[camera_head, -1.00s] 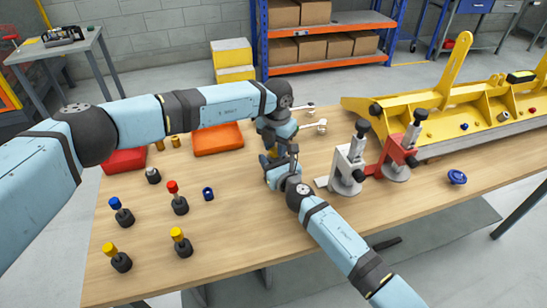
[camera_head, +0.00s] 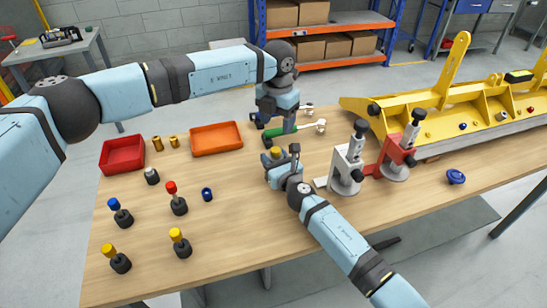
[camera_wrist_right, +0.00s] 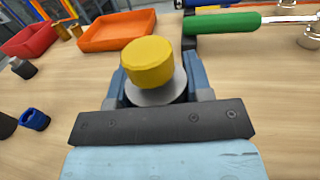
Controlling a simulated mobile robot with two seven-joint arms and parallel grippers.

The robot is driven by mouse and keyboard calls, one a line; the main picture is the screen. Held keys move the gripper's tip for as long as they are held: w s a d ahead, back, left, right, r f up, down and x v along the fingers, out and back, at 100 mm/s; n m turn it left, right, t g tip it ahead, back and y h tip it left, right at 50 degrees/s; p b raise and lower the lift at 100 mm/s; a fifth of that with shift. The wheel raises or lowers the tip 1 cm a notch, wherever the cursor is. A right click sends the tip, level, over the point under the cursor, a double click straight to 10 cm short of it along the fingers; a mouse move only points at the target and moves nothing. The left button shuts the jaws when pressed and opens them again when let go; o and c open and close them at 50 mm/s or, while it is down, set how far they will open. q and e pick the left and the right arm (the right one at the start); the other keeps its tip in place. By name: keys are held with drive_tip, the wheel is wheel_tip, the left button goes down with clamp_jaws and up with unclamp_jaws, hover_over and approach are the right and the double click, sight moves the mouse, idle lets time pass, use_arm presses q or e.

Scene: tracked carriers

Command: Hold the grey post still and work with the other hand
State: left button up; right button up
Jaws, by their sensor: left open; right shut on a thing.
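My right gripper (camera_head: 276,160) is shut on a grey post with a yellow cap on top (camera_head: 275,152). In the right wrist view the cap (camera_wrist_right: 148,62) sits above a round grey flange (camera_wrist_right: 157,93), which is between the fingers; the post below is hidden. My left gripper (camera_head: 286,127) is open, behind and above the right one and apart from the cap. It is close to a green-handled metal tool (camera_head: 281,132); I cannot tell whether they touch. The green handle (camera_wrist_right: 222,23) also shows in the right wrist view.
Dark posts with blue (camera_head: 114,204), red (camera_head: 171,187) and yellow caps stand at left. A red tray (camera_head: 122,155) and an orange tray (camera_head: 216,139) lie behind. White (camera_head: 347,160) and red (camera_head: 394,156) clamps and a yellow frame (camera_head: 440,115) stand at right.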

drive_tip(key=shift+r, duration=0.1)
use_arm(q)
wheel_tip(320, 180, up, 3)
drive_tip(key=shift+f, duration=0.2)
use_arm(e)
drive_tip(key=o, duration=1.4)
